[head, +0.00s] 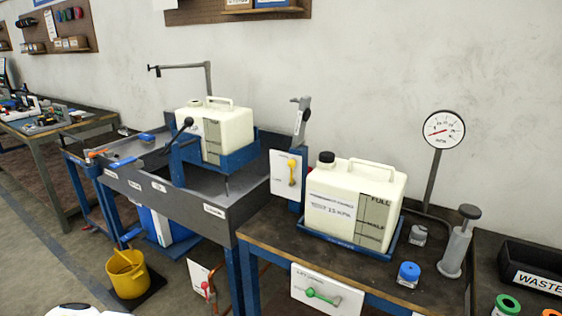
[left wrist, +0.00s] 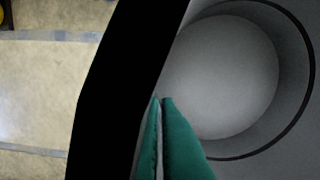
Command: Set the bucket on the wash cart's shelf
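The yellow bucket (head: 127,276) stands upright on a black mat (head: 152,284) on the floor, left of the wash cart, with its handle at the top. The wash cart (head: 196,208) has a dark grey basin top on blue legs. Its lower shelf is mostly hidden; a blue and white container (head: 165,228) shows below the basin. My left gripper (left wrist: 160,98) shows in the left wrist view with its green fingers together and nothing seen between them. A yellow patch at that view's upper left corner is too small to identify. My right gripper is not in view.
A bench (head: 262,240) at the right holds a white tank (head: 340,205), a gauge (head: 443,130), a blue-capped jar (head: 408,273) and a pump. Another white tank (head: 222,125) sits over the basin. A cluttered table (head: 60,125) stands far left. The floor left of the bucket is clear.

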